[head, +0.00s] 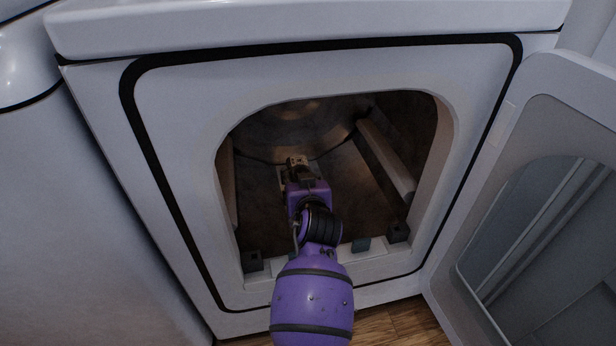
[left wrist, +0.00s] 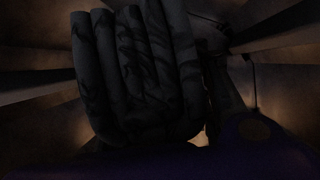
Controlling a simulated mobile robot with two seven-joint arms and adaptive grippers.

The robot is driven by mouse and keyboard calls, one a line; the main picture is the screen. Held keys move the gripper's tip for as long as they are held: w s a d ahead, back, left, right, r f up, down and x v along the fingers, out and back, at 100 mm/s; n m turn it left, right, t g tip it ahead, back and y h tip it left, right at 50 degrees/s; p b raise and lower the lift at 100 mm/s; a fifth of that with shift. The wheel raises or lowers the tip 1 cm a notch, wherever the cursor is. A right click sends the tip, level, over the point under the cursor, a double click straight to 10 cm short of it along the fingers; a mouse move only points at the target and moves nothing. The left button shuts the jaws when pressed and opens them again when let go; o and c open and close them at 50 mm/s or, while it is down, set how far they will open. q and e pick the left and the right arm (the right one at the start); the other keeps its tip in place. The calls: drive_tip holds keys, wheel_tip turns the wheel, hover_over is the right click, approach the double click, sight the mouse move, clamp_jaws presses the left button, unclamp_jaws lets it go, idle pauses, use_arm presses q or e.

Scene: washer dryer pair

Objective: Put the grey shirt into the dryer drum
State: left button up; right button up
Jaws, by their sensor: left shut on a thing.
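The dryer drum (head: 345,185) is seen through the dryer's wide front opening. My left arm reaches through this opening, and my left gripper (head: 297,162) is inside the drum near its back. In the left wrist view the folded grey shirt (left wrist: 140,75) hangs close in front of the camera, dark and in thick folds. My left gripper is shut on the shirt; its fingertips are mostly hidden by the cloth and the dark. In the head view the shirt cannot be made out behind the gripper. My right gripper is in neither view.
The dryer door (head: 530,190) stands open to the right. The opening's rim (head: 222,150) surrounds my arm, with small dark blocks along the lower edge. A drum fin (head: 385,160) runs along the right inside. Another white machine (head: 80,220) stands at left.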

use_arm(q)
drive_tip(key=o, duration=1.4)
drive_tip(key=shift+f, duration=0.1)
wheel_tip(320, 180, up, 10)
drive_tip(key=shift+r, duration=0.1)
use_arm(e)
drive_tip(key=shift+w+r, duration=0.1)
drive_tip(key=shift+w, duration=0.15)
use_arm(q)
drive_tip(key=shift+r, duration=0.1)
